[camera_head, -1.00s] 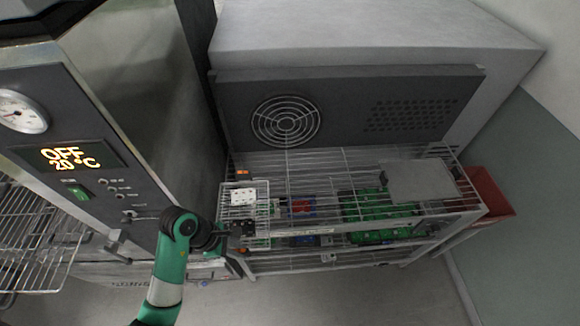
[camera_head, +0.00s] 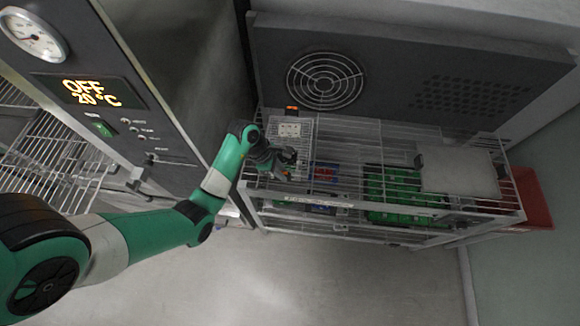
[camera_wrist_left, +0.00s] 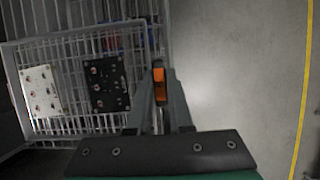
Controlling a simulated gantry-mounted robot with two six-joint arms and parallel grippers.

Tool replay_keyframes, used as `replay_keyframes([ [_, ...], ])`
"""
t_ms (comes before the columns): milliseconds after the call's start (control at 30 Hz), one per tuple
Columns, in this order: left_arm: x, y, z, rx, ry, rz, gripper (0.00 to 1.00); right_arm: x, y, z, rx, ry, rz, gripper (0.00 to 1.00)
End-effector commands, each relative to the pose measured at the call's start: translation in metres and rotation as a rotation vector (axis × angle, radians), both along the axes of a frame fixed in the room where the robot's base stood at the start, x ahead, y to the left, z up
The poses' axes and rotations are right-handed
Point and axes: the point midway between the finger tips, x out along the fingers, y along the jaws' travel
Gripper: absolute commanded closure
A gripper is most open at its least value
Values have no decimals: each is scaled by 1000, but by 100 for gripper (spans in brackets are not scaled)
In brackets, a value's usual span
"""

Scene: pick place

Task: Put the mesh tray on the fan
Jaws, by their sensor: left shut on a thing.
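The mesh tray (camera_head: 307,140) is a small wire tray carrying a white plate and a dark plate. It is at the left end of the wire rack's top. It also shows in the left wrist view (camera_wrist_left: 75,35), to the left of the fingers. My left gripper (camera_head: 287,165) is at the tray's near side and is shut on its edge; the fingers (camera_wrist_left: 159,80) partly hide the contact. The fan (camera_head: 325,80) is a round grille in the dark panel behind the rack, beyond the tray. I cannot tell whether the tray touches the rack. My right gripper is not in view.
The wire rack (camera_head: 340,213) holds green boards (camera_head: 392,185) and a grey flat plate (camera_head: 460,174). A red bin (camera_head: 533,200) stands at its right end. An oven with a display (camera_head: 90,92) and a wire shelf (camera_head: 60,160) are on the left. The floor in front is clear.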

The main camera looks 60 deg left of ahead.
Motion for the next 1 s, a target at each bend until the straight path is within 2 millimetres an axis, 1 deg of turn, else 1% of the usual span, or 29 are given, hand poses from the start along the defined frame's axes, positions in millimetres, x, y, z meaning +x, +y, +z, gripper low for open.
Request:
replay_keyframes([
  [33, 8, 3, -17, -2, 4, -1, 100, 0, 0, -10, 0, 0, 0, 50],
  [133, 21, 9, -34, -2, 4, -2, 100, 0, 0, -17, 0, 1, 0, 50],
  [233, 29, 13, -43, -1, 2, -1, 100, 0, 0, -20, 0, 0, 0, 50],
  [433, 33, 15, -47, -1, 2, -2, 100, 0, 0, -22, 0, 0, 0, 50],
  [600, 34, 15, -74, -1, 5, -1, 100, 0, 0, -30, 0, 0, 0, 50],
  [633, 34, 15, -77, -1, 4, 0, 100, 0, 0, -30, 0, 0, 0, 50],
  [900, 34, 15, -79, 0, 2, 0, 100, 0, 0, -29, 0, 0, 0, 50],
  [1000, 34, 15, -82, 0, 3, -1, 100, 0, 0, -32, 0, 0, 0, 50],
])
